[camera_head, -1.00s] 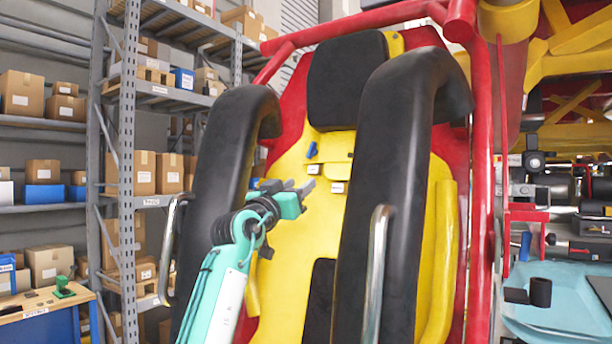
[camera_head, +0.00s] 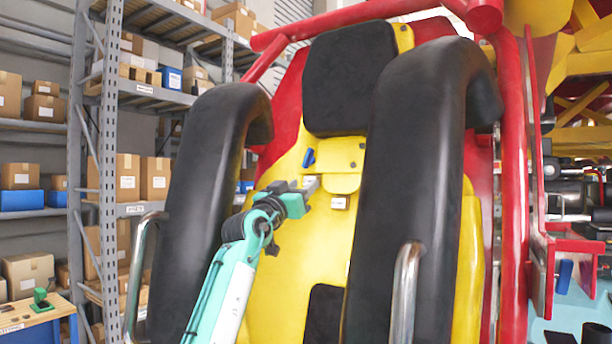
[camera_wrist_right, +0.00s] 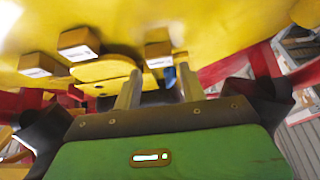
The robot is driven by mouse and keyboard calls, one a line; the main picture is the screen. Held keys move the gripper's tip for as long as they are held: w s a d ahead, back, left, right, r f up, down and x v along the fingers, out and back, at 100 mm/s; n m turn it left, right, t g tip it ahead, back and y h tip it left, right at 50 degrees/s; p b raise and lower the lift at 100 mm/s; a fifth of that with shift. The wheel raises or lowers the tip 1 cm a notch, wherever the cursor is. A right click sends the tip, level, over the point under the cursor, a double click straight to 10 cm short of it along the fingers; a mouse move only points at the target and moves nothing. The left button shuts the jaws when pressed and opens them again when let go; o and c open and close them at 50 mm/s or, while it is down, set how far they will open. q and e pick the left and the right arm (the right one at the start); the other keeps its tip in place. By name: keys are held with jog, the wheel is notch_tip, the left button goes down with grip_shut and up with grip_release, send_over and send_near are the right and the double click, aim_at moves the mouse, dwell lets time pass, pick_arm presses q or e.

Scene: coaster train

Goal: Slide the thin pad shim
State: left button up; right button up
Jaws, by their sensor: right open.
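My right gripper (camera_head: 306,187) is in front of the yellow seat back (camera_head: 318,235), close to small yellow blocks with white faces. One such block (camera_head: 339,203) shows just right of the fingertips. In the right wrist view the two fingers (camera_wrist_right: 158,88) are apart, with no held object visible between them. A blue piece (camera_head: 309,157) sits on the seat back above the gripper; a blue bit also shows near the fingers in the wrist view (camera_wrist_right: 170,78). A black headrest pad (camera_head: 350,80) is above. I cannot single out a thin pad shim. My left gripper is out of view.
Thick black restraints (camera_head: 215,165) and (camera_head: 415,150) flank the seat, each with a metal handle (camera_head: 404,290). Red frame tubes (camera_head: 515,180) stand at the right. Shelves with boxes (camera_head: 105,150) and a workbench (camera_head: 35,318) are at the left.

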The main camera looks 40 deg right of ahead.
aim_at(309, 180)
jog(key=shift+p+x, duration=0.6)
jog(key=shift+x, duration=0.9)
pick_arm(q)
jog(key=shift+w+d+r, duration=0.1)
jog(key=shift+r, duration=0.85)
pick_arm(e)
jog(key=shift+f, duration=0.1)
